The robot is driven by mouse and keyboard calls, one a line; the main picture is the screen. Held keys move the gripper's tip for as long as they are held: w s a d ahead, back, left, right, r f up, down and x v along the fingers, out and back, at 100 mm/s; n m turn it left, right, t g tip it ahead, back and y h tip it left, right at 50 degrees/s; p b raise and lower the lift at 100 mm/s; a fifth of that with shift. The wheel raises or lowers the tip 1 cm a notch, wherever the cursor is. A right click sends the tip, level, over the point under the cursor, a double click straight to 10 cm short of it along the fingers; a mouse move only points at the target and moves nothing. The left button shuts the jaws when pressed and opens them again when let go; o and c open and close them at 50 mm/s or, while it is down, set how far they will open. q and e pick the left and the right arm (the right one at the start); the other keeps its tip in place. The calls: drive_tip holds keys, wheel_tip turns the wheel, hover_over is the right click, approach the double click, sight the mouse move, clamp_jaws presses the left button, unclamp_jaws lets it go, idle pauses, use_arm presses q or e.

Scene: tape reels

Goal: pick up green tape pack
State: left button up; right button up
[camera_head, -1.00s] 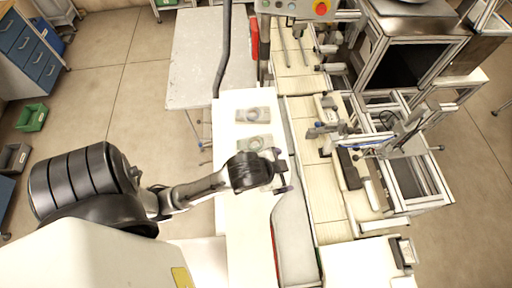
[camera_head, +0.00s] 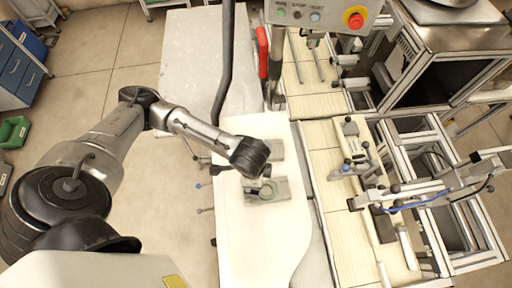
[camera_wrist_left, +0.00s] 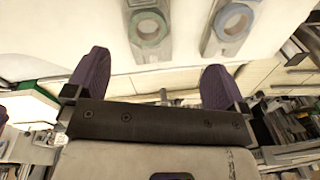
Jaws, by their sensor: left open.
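The green tape pack is a clear flat pack with a grey-green ring; it lies on the white table and shows in the left wrist view (camera_wrist_left: 148,28), ahead of the fingers and left of centre. In the head view the nearer pack (camera_head: 277,190) has a greenish ring and lies just below my left gripper (camera_head: 262,170). A second pack with a blue-grey ring (camera_wrist_left: 232,22) lies beside it; in the head view it is partly hidden behind my wrist. My left gripper, also in the wrist view (camera_wrist_left: 155,60), is open and empty, its dark fingers apart from both packs. My right gripper is out of view.
The white table (camera_head: 245,245) is clear in front of the packs. To its right runs a wooden-topped bench (camera_head: 335,215) with clamps and metal frames. A control box with a red button (camera_head: 354,18) hangs at the top. A grey table (camera_head: 190,60) stands behind.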

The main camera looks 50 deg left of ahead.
use_arm(q)
drive_tip(key=n, duration=0.1)
drive_tip(key=n+g, duration=0.1)
drive_tip(key=n, duration=0.1)
hover_over(266, 191)
drive_tip(key=s+a, duration=0.3)
drive_tip(key=s, duration=0.1)
drive_tip(key=f, duration=0.8)
drive_tip(key=shift+w+f, duration=0.1)
drive_tip(key=shift+w, duration=0.15)
drive_tip(key=shift+d+f, duration=0.2)
drive_tip(key=shift+f, duration=2.65)
drive_tip(key=c, duration=0.8)
